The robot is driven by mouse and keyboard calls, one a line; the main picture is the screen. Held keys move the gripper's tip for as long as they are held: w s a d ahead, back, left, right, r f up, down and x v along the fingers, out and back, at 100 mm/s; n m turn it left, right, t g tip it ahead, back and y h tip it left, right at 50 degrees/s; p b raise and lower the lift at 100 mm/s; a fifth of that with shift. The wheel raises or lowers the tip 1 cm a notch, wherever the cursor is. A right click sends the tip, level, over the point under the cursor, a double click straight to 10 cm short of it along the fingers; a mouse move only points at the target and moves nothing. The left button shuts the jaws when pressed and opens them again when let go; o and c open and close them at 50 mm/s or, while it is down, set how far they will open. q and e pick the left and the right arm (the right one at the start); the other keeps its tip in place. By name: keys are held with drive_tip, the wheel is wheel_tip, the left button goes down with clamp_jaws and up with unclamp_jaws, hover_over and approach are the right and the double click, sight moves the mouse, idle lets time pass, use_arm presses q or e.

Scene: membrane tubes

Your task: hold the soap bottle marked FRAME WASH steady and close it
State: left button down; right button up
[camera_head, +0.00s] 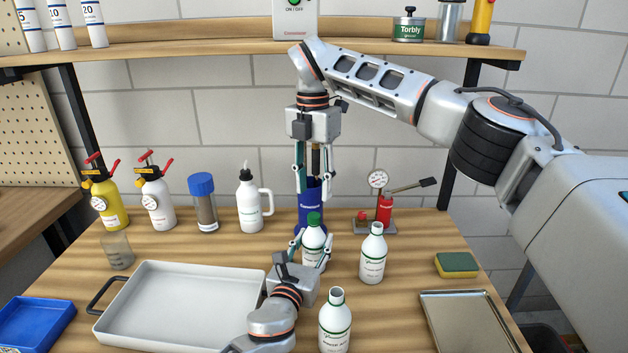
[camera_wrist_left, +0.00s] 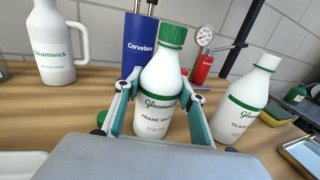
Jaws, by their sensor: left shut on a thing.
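The soap bottle marked FRAME WASH (camera_wrist_left: 158,118) stands upright on the table, and it also shows in the head view (camera_head: 313,240). A green ribbed cap (camera_wrist_left: 173,37) sits on its mouth; I cannot tell how tight it is. My left gripper (camera_head: 310,256) is shut on the bottle's body, with a finger on each side around the label. My right gripper (camera_head: 314,190) points down from above, its fingers spread apart over the capped bottle. Nothing shows held between them; a dark tool handle is seen behind.
Uncapped white bottles stand to the right (camera_head: 373,257) and in front (camera_head: 335,325). A blue Corvelane container (camera_head: 311,208) is close behind. A white tray (camera_head: 180,272) lies left, a metal tray (camera_head: 465,315) right.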

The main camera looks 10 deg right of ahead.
sight(314, 215)
use_arm(q)
drive_tip(key=shift+f, duration=0.1)
use_arm(e)
drive_tip(key=n, duration=0.3)
drive_tip(key=shift+r+n, duration=0.15)
drive_tip(key=shift+n, duration=0.25)
drive_tip(key=n, duration=0.4)
drive_tip(key=shift+r, duration=0.15)
drive_tip(key=n, duration=0.3)
drive_tip(key=shift+s+n, duration=0.1)
drive_tip(key=shift+n, duration=0.2)
drive_tip(key=n, duration=0.4)
drive_tip(key=shift+r, duration=0.2)
drive_tip(key=shift+f, duration=4)
